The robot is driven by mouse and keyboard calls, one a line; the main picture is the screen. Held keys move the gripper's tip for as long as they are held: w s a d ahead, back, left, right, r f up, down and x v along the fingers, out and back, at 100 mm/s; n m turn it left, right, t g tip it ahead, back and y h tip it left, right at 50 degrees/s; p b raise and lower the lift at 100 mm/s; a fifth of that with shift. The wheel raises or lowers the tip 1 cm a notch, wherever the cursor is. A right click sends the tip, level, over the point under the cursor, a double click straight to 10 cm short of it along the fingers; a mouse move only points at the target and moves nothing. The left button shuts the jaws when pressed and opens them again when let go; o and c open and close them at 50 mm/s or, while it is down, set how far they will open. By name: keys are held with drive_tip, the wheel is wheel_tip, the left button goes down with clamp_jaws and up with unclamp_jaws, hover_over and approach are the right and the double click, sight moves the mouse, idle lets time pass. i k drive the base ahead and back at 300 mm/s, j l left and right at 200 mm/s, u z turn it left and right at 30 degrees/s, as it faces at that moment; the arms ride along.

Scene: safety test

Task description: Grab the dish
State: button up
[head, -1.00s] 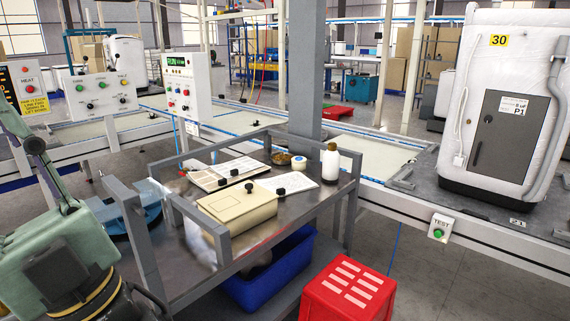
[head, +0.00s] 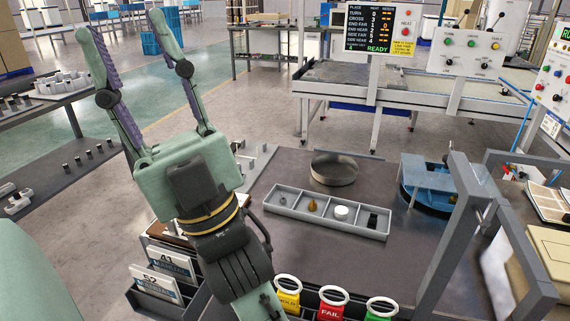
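A round, shallow metal dish (head: 334,169) with a dark rim sits on the dark grey table (head: 300,254), behind a compartment tray. It looks empty. My gripper (head: 121,22) is raised at the left with its two long fingers spread wide apart and nothing between them. It points up and away from the table, to the left of the dish and clear of it. The dish is unobstructed in this view.
The grey compartment tray (head: 272,208) holds small parts in front of the dish. A blue round fixture (head: 433,203) and a grey frame (head: 474,220) stand to the right. Ring-topped tags, including a red FAIL tag (head: 332,306), and a card box (head: 152,285) line the front edge.

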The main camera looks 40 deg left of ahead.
sight(332, 169)
drive_tip(key=i+l+u, duration=0.1)
drive_tip(key=u, duration=0.35)
drive_tip(key=l+u, duration=0.25)
drive_tip(key=u, duration=0.25)
drive_tip(key=l+u, duration=0.2)
drive_tip(key=u, duration=0.25)
drive_tip(key=i+l+u, duration=0.15)
drive_tip(key=l, duration=0.15)
drive_tip(key=i+l+u, duration=0.2)
drive_tip(key=l+u, duration=0.15)
drive_tip(key=l, duration=0.3)
